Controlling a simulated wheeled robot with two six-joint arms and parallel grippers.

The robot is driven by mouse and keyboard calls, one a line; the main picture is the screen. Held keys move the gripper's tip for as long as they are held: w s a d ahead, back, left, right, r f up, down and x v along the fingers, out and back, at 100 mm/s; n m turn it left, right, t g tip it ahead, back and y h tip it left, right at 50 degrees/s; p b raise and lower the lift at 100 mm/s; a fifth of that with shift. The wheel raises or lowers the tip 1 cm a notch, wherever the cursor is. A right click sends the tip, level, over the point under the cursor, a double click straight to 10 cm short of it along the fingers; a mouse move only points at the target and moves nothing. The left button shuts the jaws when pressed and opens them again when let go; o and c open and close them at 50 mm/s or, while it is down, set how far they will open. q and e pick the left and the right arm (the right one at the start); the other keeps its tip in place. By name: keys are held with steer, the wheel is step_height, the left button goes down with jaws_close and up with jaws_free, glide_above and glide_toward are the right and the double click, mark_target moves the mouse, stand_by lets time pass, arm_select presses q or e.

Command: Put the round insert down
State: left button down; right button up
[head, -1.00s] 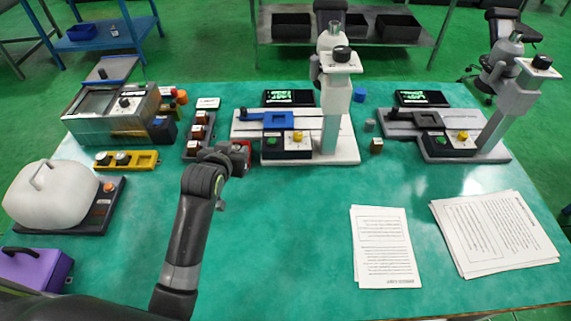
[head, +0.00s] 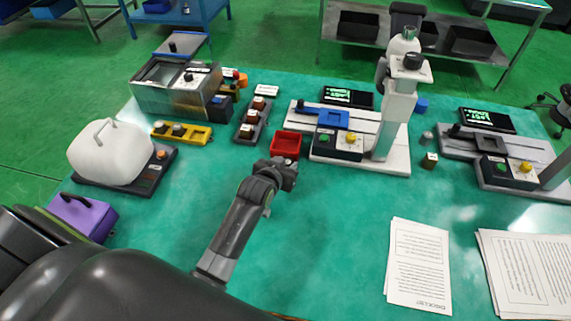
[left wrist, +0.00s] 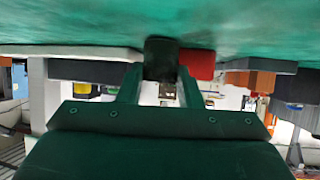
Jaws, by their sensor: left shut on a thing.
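My left gripper (head: 287,172) is low over the green table, just in front of the red tray (head: 286,144). In the left wrist view, where the table is at the top, its two fingers (left wrist: 160,84) are shut on a dark, rounded piece, which I take to be the round insert (left wrist: 160,58). The insert is close to the table surface; I cannot tell whether it touches. In the head view the gripper hides it. The red tray looks empty and also shows beside the insert in the left wrist view (left wrist: 197,63). My right gripper is not in view.
A dark rack (head: 248,132) with brown blocks and a yellow holder (head: 181,133) stand left of the tray. Papers (head: 418,265) lie front right. The middle front table is clear.

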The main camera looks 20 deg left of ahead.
arm_select(q)
steer(key=shift+f, duration=0.1)
steer(key=c, duration=1)
jaws_free()
